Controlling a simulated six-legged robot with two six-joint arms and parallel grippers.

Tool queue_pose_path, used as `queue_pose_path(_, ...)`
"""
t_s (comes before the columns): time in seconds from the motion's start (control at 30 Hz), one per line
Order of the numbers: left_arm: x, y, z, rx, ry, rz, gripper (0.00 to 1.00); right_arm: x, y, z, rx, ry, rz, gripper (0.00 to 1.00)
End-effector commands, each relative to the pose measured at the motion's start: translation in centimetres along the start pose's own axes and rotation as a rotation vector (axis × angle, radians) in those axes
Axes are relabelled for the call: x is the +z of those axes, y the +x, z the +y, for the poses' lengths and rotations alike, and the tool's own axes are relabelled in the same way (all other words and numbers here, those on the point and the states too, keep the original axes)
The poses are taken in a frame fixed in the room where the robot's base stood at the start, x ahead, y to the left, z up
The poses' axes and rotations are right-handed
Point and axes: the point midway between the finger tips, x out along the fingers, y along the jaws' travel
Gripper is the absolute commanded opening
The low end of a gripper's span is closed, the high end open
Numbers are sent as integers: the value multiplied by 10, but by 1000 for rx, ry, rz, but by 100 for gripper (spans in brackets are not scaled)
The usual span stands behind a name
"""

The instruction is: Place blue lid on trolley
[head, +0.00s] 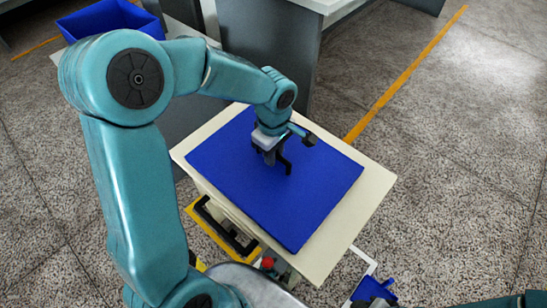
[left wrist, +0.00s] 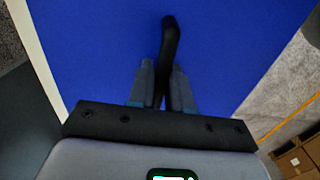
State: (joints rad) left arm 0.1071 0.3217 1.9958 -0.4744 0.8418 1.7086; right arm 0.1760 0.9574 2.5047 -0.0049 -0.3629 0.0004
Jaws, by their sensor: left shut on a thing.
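The blue lid (head: 250,200) is a flat rectangular panel lying over the cream top of the trolley (head: 336,255), with a cream border showing around most of it. In the left wrist view the lid (left wrist: 95,50) fills most of the picture. My left gripper (head: 271,158) is above the lid's upper middle. Its fingers (left wrist: 162,85) are shut on a black handle (left wrist: 170,40) that stands out over the lid. I cannot tell whether the lid rests fully on the trolley top.
A blue bin (head: 110,18) stands at the top left. Grey cabinets (head: 265,45) stand just behind the trolley. A yellow floor line (head: 410,70) runs to the right of it. The speckled floor on the right is open. A small blue part (head: 372,290) shows at the bottom.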

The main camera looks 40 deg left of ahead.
Motion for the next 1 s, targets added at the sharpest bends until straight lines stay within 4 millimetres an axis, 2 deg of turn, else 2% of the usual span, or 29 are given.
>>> queue_pose_path(0.03,0,12,-1,-4,0,-1,0,0,5,2,0,0,0,43)
queue_pose_path(0.1,0,17,0,-1,1,-1,0,0,5,2,0,0,0,43)
queue_pose_path(0.43,0,20,0,1,1,-1,0,0,8,3,0,0,0,43)
queue_pose_path(0.47,0,19,0,0,1,-1,29,0,7,2,0,0,0,43)
queue_pose_path(0.5,0,18,0,0,1,-1,42,0,6,2,0,0,0,43)
queue_pose_path(0.53,0,18,0,0,1,-1,44,0,6,2,0,0,0,43)
queue_pose_path(0.83,0,16,0,0,1,-1,44,0,4,1,0,0,0,43)
queue_pose_path(0.93,0,5,0,3,0,0,44,0,0,0,0,0,0,43)
queue_pose_path(1.0,0,-9,1,4,-1,1,44,0,-4,-1,0,0,0,43)
